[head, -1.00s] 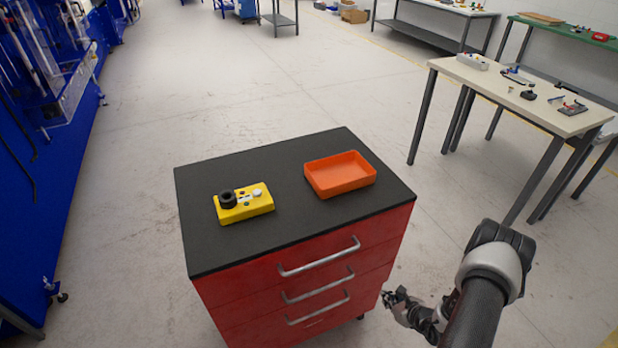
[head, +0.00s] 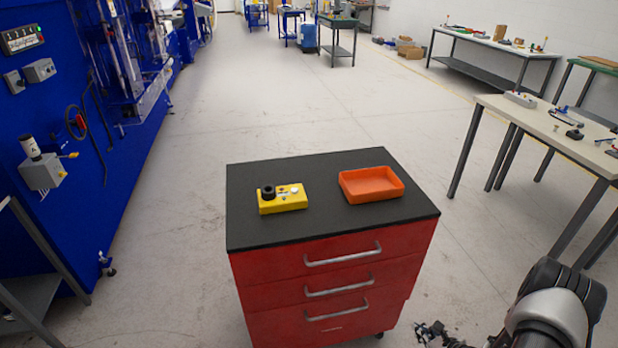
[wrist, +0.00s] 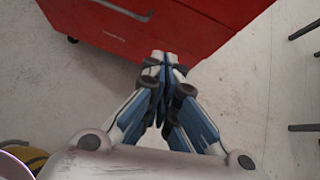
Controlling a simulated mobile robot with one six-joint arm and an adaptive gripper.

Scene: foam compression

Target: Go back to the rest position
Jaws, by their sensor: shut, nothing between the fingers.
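My gripper (head: 432,330) is low in front of the red cabinet, near its lower right corner in the head view. In the wrist view my gripper (wrist: 163,62) has its fingers together and empty, pointing toward the cabinet's lower edge. It holds nothing. My arm comes in from the lower right of the head view. The red drawer cabinet (head: 330,278) also fills the top of the wrist view (wrist: 170,22).
On the cabinet's black top (head: 325,220) lie a yellow block with a black ring (head: 283,200) and an orange tray (head: 371,185). A white table (head: 545,125) stands at right. Blue panels (head: 60,150) line the left. The floor behind the cabinet is clear.

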